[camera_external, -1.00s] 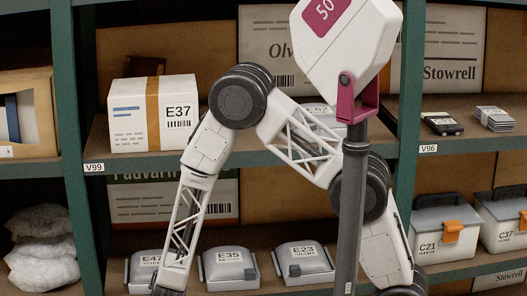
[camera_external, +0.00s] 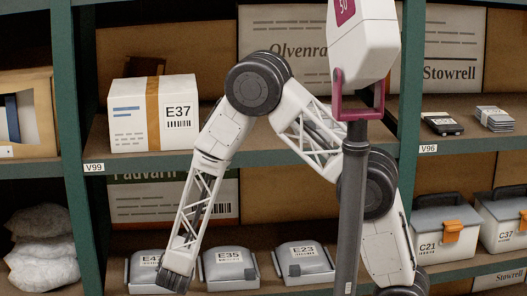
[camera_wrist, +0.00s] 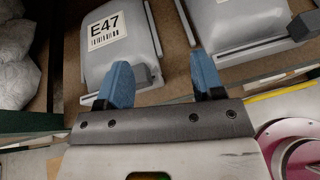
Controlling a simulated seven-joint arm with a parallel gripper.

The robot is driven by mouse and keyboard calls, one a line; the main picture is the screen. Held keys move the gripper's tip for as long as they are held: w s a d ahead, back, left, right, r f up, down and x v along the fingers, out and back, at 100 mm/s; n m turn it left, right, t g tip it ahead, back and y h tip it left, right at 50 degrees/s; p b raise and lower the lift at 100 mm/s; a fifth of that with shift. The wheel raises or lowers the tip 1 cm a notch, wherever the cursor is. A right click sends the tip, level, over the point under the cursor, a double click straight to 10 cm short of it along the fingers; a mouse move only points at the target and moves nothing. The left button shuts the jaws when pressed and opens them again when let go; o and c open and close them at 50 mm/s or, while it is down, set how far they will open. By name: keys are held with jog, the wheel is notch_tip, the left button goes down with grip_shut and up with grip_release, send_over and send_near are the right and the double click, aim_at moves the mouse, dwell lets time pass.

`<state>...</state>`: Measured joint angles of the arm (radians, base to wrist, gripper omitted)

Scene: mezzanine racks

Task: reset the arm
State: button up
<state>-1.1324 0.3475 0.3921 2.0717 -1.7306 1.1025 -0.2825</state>
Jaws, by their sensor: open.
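My gripper is seen in the wrist view (camera_wrist: 163,72), with two blue fingers spread apart and nothing between them. It is in front of the lower shelf, by a grey bin labelled E47 (camera_wrist: 118,42). A second grey bin (camera_wrist: 245,30) is to the right in that view, its label out of sight. In the external view my forearm comes down in front of the E47 bin (camera_external: 143,272) and covers part of it. My fingers cannot be made out there.
Bins E35 (camera_external: 230,272) and E23 (camera_external: 303,265) share the lower shelf. A white box E37 (camera_external: 137,125) stands on the shelf above. Wrapped bags (camera_external: 42,250) lie at left beyond the green upright (camera_external: 72,130). Cases C21 (camera_external: 440,225) and C37 (camera_external: 503,215) are at right.

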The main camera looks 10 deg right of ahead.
jog(key=w+d+r+m+g+h, duration=0.1)
jog(key=d+r+m+g+h, duration=0.15)
jog(key=d+r+m, duration=0.6)
jog(key=w+d+r+m+g+h, duration=0.1)
jog(key=d+r+g+h, duration=0.15)
jog(key=d, duration=1.05)
jog(key=w+d+r+m+g+h, duration=0.1)
jog(key=d+r+m+g+h, duration=0.15)
jog(key=d+r+m, duration=0.55)
jog(key=s+d+r+m+g+y, duration=0.1)
jog(key=s+d+r+m+y, duration=0.3)
jog(key=d, duration=0.8)
jog(key=s+d+r+m+g+y, duration=0.2)
jog(key=s+d+r+m+y, duration=0.3)
jog(key=s+d+r+m, duration=0.4)
jog(key=shift+s+d+r+m, duration=0.2)
jog(key=shift+s+d+m, duration=1.5)
jog(key=shift+d, duration=0.6)
